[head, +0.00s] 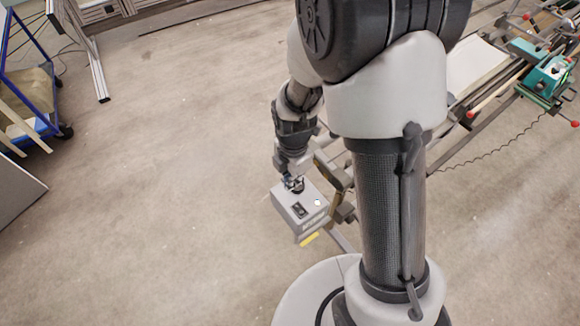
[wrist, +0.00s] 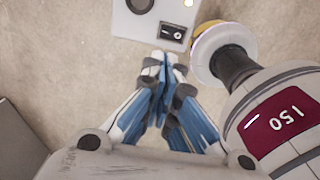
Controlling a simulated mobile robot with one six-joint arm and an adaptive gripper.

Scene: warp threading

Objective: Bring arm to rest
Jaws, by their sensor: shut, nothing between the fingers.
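My gripper (wrist: 160,62) shows in the wrist view with its two blue-and-grey fingers drawn together and nothing between the tips. In the head view my gripper (head: 293,185) hangs at the end of my bent arm, pointing down, over the grey control box (head: 301,212). The box also shows at the top of the wrist view (wrist: 133,27), just beyond my fingertips, with a dark round knob, a small black switch and a lit lamp. I cannot tell whether the fingertips touch the box.
Part of the loom frame (head: 480,140) with a teal device (head: 548,77) stands at the right. A blue cart (head: 30,100) and a metal frame (head: 95,60) are at the left. A panel (head: 18,190) stands at the left edge. The floor between is clear.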

